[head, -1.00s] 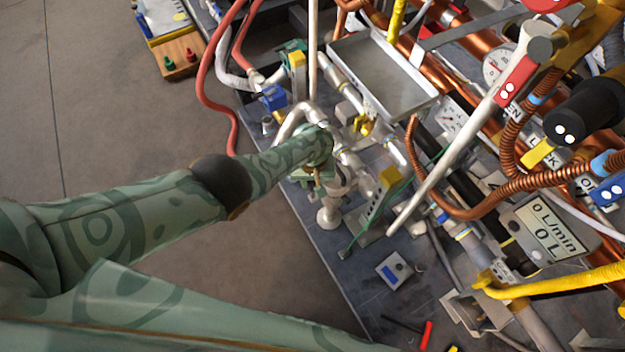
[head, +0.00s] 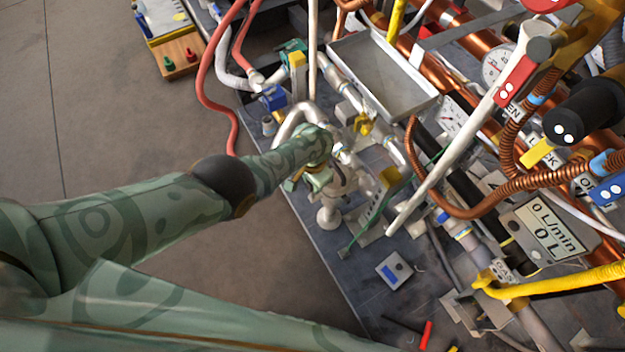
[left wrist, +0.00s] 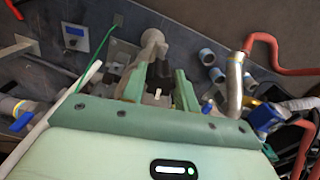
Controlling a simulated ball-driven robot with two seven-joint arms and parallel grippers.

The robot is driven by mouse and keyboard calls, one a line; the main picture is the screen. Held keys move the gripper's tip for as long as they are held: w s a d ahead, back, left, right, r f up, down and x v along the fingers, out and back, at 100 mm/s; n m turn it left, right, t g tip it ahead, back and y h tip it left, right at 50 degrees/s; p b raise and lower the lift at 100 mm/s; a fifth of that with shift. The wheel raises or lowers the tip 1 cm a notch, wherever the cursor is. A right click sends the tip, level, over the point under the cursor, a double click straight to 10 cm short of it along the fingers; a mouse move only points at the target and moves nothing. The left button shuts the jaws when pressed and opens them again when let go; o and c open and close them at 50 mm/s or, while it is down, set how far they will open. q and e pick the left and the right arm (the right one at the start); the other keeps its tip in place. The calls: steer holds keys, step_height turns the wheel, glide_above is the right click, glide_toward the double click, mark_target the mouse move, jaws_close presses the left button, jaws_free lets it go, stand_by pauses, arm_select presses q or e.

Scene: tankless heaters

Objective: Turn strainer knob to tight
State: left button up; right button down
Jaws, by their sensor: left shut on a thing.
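My left gripper (head: 318,181) is at the grey metal strainer fitting (head: 343,182) near the front edge of the bench. Its green fingers (left wrist: 160,92) show in the left wrist view, with a gap between them. They are shut on a part at the fitting, which I take to be the strainer knob. The knob itself is mostly hidden by my fingers and wrist, so its tight or loose position cannot be read. A round grey pipe end (head: 328,217) stands just below the fitting; it also shows in the left wrist view (left wrist: 152,40). My right gripper is not in view.
A metal tray (head: 383,75), a long white pipe (head: 455,135) and copper pipes crowd the right. A blue valve handle (head: 273,97) and red hose (head: 207,90) lie behind my wrist. A small grey box (head: 394,271) lies on the bench. Open floor (head: 120,130) is left.

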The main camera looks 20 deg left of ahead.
arm_select(q)
steer(key=shift+d+m, duration=0.1)
steer(key=shift+m, duration=0.6)
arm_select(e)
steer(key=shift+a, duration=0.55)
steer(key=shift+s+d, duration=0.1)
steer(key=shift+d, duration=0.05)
arm_select(q)
steer(key=o, duration=1)
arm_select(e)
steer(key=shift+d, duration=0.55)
